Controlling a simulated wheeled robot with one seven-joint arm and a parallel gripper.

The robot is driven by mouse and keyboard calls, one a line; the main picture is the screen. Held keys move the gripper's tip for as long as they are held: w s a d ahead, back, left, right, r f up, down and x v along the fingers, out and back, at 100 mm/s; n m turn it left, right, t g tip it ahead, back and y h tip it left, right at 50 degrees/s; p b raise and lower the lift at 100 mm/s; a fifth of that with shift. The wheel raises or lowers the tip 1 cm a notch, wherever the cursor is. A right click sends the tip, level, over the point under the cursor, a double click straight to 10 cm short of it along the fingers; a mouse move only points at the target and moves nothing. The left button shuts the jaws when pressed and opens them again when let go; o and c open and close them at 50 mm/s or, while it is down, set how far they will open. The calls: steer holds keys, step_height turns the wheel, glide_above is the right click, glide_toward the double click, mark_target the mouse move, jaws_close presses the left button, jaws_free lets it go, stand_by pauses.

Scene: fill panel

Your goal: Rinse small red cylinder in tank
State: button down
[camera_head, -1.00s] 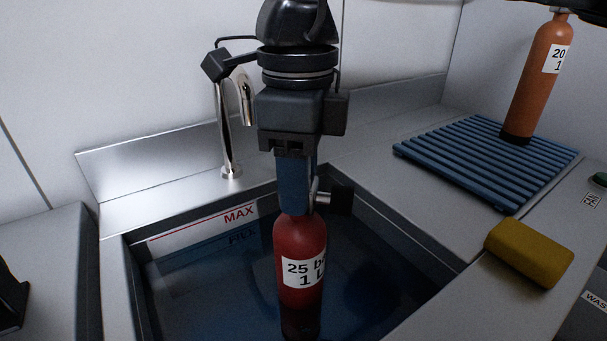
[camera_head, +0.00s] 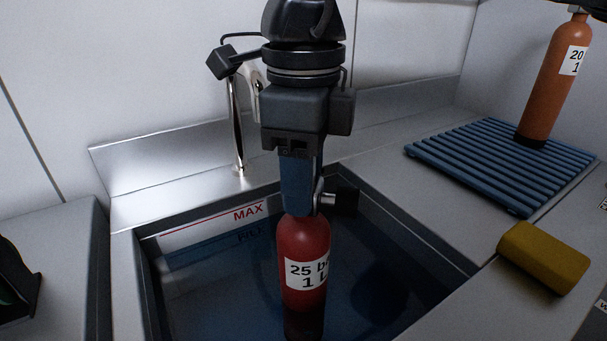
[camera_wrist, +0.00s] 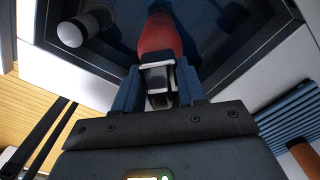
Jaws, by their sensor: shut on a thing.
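The small red cylinder (camera_head: 304,243) hangs upright from my gripper (camera_head: 301,205) over the tank, with a white "25 b… 1 L" label facing the camera. Its dark lower end reaches down in front of the blue water; how deep it sits is hard to tell. My gripper is shut on the valve at the cylinder's top. In the wrist view the red shoulder (camera_wrist: 158,36) shows just beyond the fingers (camera_wrist: 157,88). The tank (camera_head: 137,262) is a dark-rimmed sunken basin with blue water and a MAX line plate (camera_head: 205,229) on its back wall.
A chrome tap (camera_head: 238,140) stands behind the tank. On the right, a blue slatted rack (camera_head: 455,165) holds an upright orange cylinder (camera_head: 552,85). A yellow sponge (camera_head: 543,258) lies on the counter by the tank's right rim. A dark object (camera_head: 15,280) sits at far left.

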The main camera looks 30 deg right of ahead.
steer(key=shift+r, duration=0.15)
step_height(320, 180, up, 26)
steer(key=p, duration=1.3)
steer(key=shift+p, duration=0.4)
stand_by(0.3)
stand_by(1.2)
